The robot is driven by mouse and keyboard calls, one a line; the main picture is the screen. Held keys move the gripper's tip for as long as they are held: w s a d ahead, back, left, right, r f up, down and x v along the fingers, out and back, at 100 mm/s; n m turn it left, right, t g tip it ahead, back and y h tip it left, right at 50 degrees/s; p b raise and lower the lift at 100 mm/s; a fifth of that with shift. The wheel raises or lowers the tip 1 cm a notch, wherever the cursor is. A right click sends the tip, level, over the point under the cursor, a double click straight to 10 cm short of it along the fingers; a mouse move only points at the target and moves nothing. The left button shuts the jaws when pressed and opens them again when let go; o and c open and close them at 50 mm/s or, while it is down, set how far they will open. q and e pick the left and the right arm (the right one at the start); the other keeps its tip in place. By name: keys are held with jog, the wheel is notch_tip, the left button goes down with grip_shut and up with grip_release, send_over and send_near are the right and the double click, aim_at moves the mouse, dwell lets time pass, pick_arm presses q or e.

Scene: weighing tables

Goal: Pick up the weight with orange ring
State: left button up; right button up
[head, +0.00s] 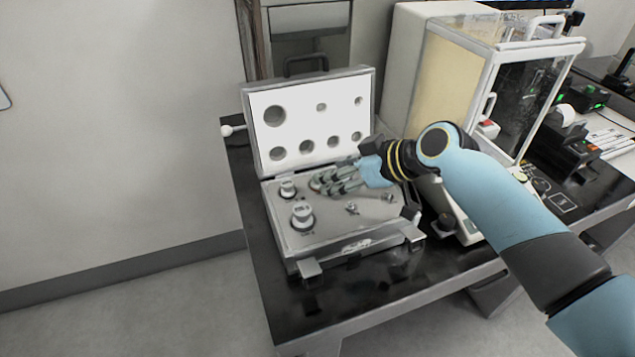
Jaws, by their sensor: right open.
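An open weight case (355,243) stands on the black table. In its grey tray are a large silver weight (302,215) at the front left and a smaller silver weight (287,188) behind it. Small metal pieces (352,208) lie further right in the tray. My right gripper (321,183) is open, low over the back middle of the tray, with its fingers pointing left. A small orange-brown patch shows at its fingertips; I cannot tell whether it is the weight's orange ring, as the fingers cover much of it. My left gripper is not in view.
The case lid (310,125) stands upright behind the tray, with several round recesses in its white lining. A glass-walled balance (440,80) stands to the right, close to my right arm. The black table (290,308) has a free strip in front of the case.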

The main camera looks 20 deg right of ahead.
jog(key=x, duration=0.3)
jog(key=shift+w+a, duration=0.2)
jog(key=shift+a, duration=0.05)
jog(key=shift+s, duration=0.1)
jog(key=shift+c, duration=0.2)
grip_shut()
